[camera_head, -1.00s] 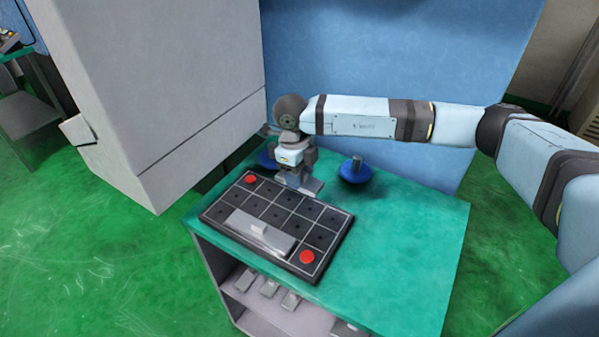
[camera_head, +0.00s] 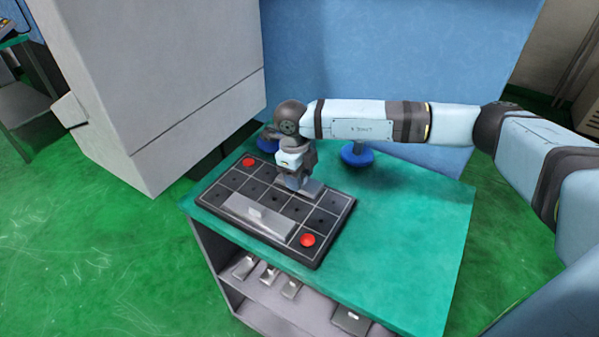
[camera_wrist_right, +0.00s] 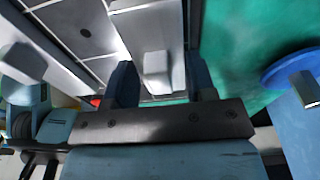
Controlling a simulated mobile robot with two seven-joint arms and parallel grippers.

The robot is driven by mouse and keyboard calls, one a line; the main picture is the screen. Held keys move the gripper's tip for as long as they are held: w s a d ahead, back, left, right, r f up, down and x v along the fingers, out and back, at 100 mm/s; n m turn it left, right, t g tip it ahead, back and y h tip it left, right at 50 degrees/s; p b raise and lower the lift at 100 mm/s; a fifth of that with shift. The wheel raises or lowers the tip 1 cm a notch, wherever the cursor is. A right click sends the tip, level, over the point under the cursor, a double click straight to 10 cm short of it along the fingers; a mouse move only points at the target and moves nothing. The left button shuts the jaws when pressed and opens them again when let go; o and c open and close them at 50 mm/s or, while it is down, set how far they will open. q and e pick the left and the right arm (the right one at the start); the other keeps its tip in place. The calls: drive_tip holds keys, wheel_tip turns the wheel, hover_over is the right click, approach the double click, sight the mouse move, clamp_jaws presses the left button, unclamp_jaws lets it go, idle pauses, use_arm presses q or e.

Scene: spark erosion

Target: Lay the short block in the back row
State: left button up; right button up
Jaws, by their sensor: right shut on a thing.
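The short block (camera_head: 313,189) is a grey metal bar with a small raised knob. My right gripper (camera_head: 299,187) is shut on it, and the head view shows it over the back edge of the dark gridded board (camera_head: 325,226). I cannot tell whether the block touches the board. In the right wrist view my right gripper (camera_wrist_right: 162,80) has one dark finger on each side of the short block (camera_wrist_right: 150,30), at its knob. A longer grey block (camera_head: 262,218) lies along the board's front row. My left gripper is not in view.
The board has red discs at its back left (camera_head: 248,162) and front right (camera_head: 308,240) corners. Blue round-based parts (camera_head: 356,155) stand behind it. The green tabletop (camera_head: 410,235) is clear at the right. Several metal pieces (camera_head: 268,275) lie on the shelf below. A grey cabinet (camera_head: 165,90) rises at the left.

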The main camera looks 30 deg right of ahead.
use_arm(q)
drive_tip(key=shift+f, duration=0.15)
use_arm(e)
drive_tip(key=shift+f, duration=0.25)
drive_tip(key=o, duration=1.1)
drive_tip(key=shift+c, duration=0.2)
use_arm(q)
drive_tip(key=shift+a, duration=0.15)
use_arm(e)
drive_tip(key=shift+o, duration=0.5)
drive_tip(key=shift+r, duration=0.5)
use_arm(q)
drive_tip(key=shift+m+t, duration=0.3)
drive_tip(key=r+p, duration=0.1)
drive_tip(key=p, duration=0.1)
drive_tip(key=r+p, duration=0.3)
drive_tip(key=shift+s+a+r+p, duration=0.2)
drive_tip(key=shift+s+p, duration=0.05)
drive_tip(key=shift+p, duration=0.15)
use_arm(e)
wheel_tip(320, 180, up, 10)
